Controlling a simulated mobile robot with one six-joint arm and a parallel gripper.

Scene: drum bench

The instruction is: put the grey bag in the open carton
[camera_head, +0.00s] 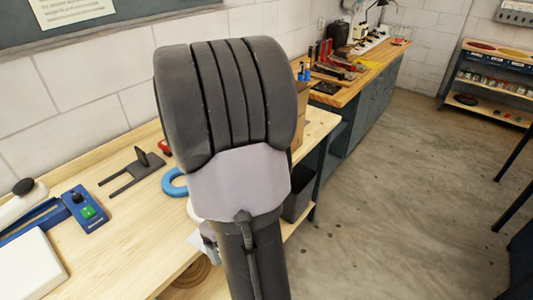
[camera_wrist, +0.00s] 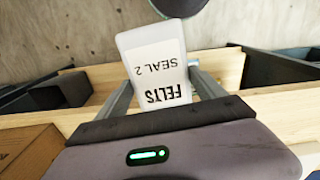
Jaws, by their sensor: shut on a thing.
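In the wrist view a pale grey bag (camera_wrist: 152,55) with a white label reading "FELTS SEAL 2" stands out between the fingers. My gripper (camera_wrist: 162,88) is shut on it, one finger on each side. A brown cardboard carton (camera_wrist: 22,150) shows at the lower left of the wrist view, close beside my gripper; its opening is not visible there. In the head view my arm hides the gripper and the bag. A strip of brown cardboard (camera_head: 301,112) shows just right of my arm, mostly hidden.
The wooden bench (camera_head: 125,225) runs along the wall. On it are a blue ring (camera_head: 173,184), a dark forked tool (camera_head: 133,170) and a blue box with a green button (camera_head: 84,209). A dark bin (camera_head: 299,195) is by the bench's right edge. The floor to the right is clear.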

